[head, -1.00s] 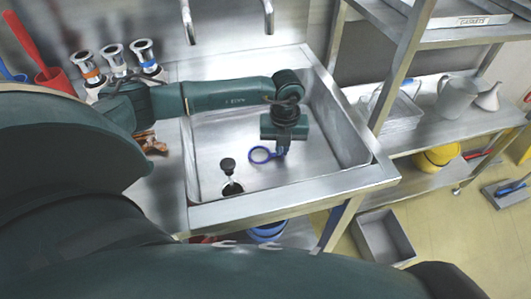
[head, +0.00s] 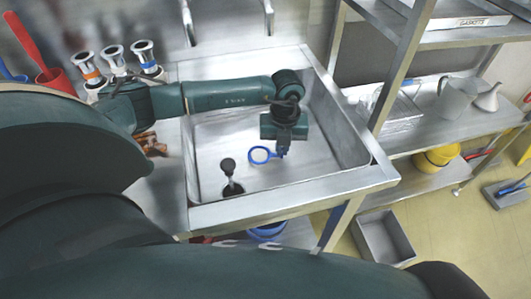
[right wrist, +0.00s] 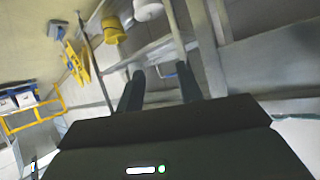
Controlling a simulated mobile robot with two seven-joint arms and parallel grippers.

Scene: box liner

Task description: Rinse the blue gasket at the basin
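The blue gasket (head: 252,159), a ring, shows in the head view over the floor of the steel basin (head: 290,202). My left gripper (head: 282,151) points down inside the basin and is shut on the right side of the gasket. I cannot tell whether the gasket touches the basin floor. Two spouts (head: 268,17) hang at the back wall, behind the gripper; no water stream is visible. My right gripper (right wrist: 160,88) shows in the right wrist view with its fingers apart and nothing between them.
Several capped fittings (head: 114,56) and a red container (head: 52,79) stand to the left. A shelf rack (head: 450,118) is close on the right. A grey bin (head: 382,238) sits on the floor.

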